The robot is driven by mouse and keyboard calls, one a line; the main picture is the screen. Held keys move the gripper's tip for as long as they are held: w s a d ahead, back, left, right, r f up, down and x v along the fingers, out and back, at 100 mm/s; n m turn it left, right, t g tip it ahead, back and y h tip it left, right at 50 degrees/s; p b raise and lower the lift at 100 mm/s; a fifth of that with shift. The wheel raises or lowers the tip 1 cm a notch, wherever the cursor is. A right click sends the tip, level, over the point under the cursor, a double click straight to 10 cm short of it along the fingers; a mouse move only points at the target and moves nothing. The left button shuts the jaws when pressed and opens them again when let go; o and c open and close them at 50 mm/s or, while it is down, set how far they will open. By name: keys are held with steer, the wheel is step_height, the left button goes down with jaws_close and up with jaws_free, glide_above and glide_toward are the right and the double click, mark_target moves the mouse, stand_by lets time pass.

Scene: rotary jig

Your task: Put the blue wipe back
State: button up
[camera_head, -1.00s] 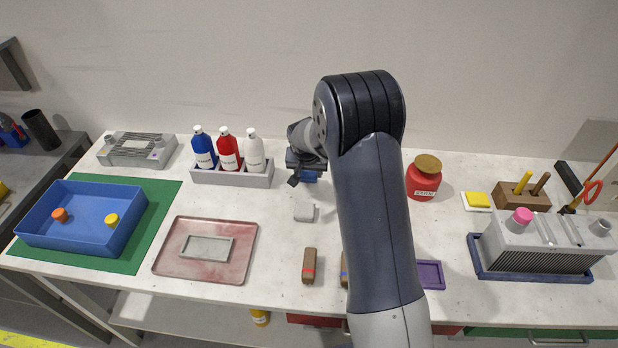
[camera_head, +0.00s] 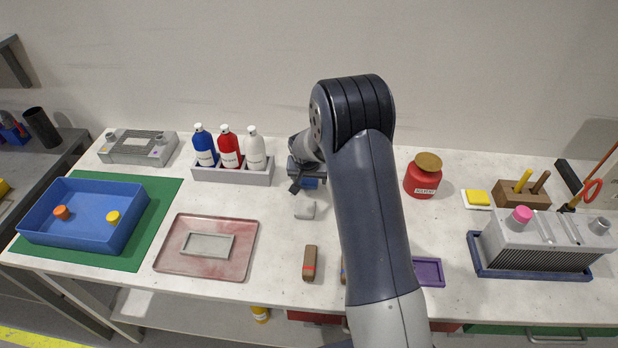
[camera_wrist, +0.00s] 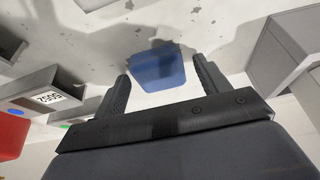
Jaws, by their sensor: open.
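The blue wipe (camera_head: 309,184) is a small blue pad on the white worktop, behind the small grey block and partly hidden by my gripper. In the wrist view the blue wipe (camera_wrist: 158,72) shows between and just beyond my two fingers. My gripper (camera_head: 300,182) is open over it, with a finger on either side; it also shows in the wrist view (camera_wrist: 161,70). I cannot tell whether the fingers touch the wipe.
A bottle rack (camera_head: 232,174) holding blue, red and white bottles stands left of my gripper. A red jar (camera_head: 423,178) stands to the right. A small grey block (camera_head: 305,210) and a brown-handled brush (camera_head: 310,264) lie in front. A purple tray (camera_head: 430,272) lies front right.

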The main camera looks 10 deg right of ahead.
steer(key=shift+r+p, duration=0.2)
steer(key=shift+p, duration=0.1)
steer(key=b+v, duration=0.2)
steer(key=v, duration=0.9)
steer(key=shift+s+r, duration=0.25)
steer(key=shift+r, duration=0.1)
